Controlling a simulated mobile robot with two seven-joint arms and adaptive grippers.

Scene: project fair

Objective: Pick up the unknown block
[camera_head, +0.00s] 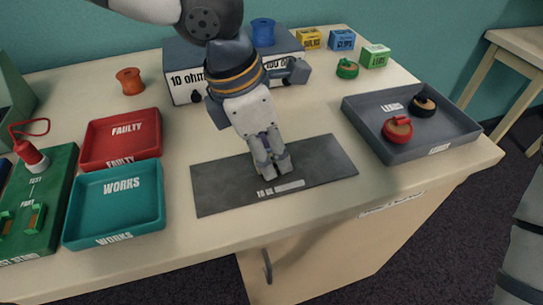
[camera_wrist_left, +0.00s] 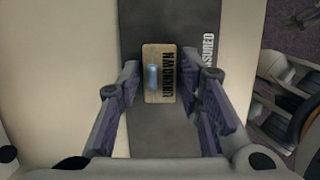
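The unknown block (camera_wrist_left: 152,88) is tan with dark lettering reading UNKNOWN and a pale bluish strip in its middle. In the left wrist view it lies on the dark grey mat (camera_wrist_left: 190,25), between my left gripper's fingers. My left gripper (camera_wrist_left: 167,80) is open, with a finger on each side of the block and a visible gap on the right. In the head view my left gripper (camera_head: 271,168) points down over the mat (camera_head: 225,185). The fingers hide the block there. Height above the mat is hard to judge. My right gripper is not in view.
A red FAULTY tray (camera_head: 120,137) and teal WORKS tray (camera_head: 115,205) stand left, beside a green test board (camera_head: 48,200). A grey LEADS tray (camera_head: 430,138) holds red and black coils at right. A grey ohm box (camera_head: 185,75) stands behind my left gripper.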

